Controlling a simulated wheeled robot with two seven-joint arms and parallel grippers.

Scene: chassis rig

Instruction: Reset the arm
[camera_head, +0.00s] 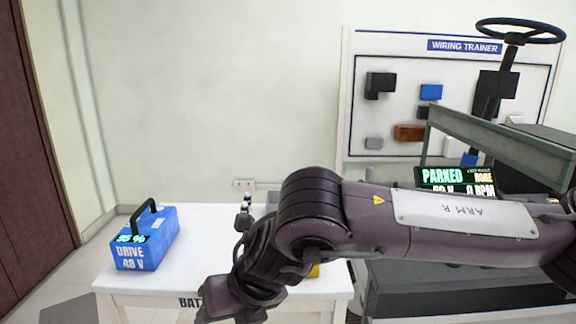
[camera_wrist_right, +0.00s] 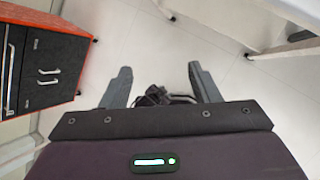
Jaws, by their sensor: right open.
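My right arm (camera_head: 400,222), marked "ARM R", reaches in from the right across the head view and bends down at its elbow. Its wrist end hangs low at the white table's front edge, and its fingers are not visible there. In the right wrist view my right gripper (camera_wrist_right: 160,70) is open, with its two grey fingers wide apart. Nothing is held between them; the pale floor shows beyond. A dark jointed part (camera_wrist_right: 160,96) shows between the finger bases. My left arm and gripper are not in view.
A blue battery box (camera_head: 146,240) marked "DRIVE 48 V" stands on the white table (camera_head: 190,274), left of my arm. A wiring trainer board (camera_head: 440,75) and a grey rig with a "PARKED" display (camera_head: 445,178) are at the right. A red-edged drawer cabinet (camera_wrist_right: 45,62) shows in the wrist view.

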